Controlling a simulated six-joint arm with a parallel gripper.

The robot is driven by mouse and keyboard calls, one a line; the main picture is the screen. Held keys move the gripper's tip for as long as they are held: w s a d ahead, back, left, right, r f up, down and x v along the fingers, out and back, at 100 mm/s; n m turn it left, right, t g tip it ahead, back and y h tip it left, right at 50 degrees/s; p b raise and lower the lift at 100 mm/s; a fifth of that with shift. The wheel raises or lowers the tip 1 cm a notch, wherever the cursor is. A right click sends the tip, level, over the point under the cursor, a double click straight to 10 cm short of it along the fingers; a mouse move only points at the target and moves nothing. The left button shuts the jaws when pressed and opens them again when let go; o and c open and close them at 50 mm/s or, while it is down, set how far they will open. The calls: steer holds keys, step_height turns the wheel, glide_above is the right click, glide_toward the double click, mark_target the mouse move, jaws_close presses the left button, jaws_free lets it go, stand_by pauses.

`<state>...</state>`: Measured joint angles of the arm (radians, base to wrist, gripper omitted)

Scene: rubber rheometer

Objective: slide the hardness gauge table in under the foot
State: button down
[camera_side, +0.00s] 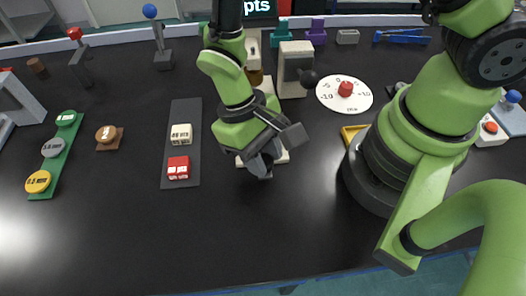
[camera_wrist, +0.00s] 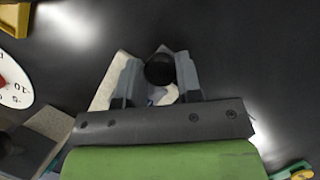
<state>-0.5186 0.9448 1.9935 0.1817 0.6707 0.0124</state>
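The gauge table appears as a pale plate (camera_side: 282,157) mostly hidden under my gripper in the side view. In the wrist view its pale plate (camera_wrist: 106,88) shows beside and between the fingers, with a round black knob (camera_wrist: 160,69) above it. My gripper (camera_side: 262,168) points down over the plate. In the wrist view my gripper (camera_wrist: 158,72) has one finger on each side of the knob, seemingly touching it. The gauge stand (camera_side: 256,45) is behind my gripper, with a brown part (camera_side: 256,77) low on it, possibly the foot. My arm hides much of the stand.
A pale box (camera_side: 296,70) with a black knob stands right of the stand, near a white dial (camera_side: 344,93). A dark strip (camera_side: 182,145) with two blocks lies left. The front of the bench is clear.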

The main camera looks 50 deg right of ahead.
steer(key=shift+w+d, duration=1.35)
steer(key=shift+w, duration=0.05)
steer(key=c, duration=1.1)
jaws_free()
steer(key=shift+o, duration=0.2)
steer(key=v, duration=1)
steer(key=shift+s, duration=0.1)
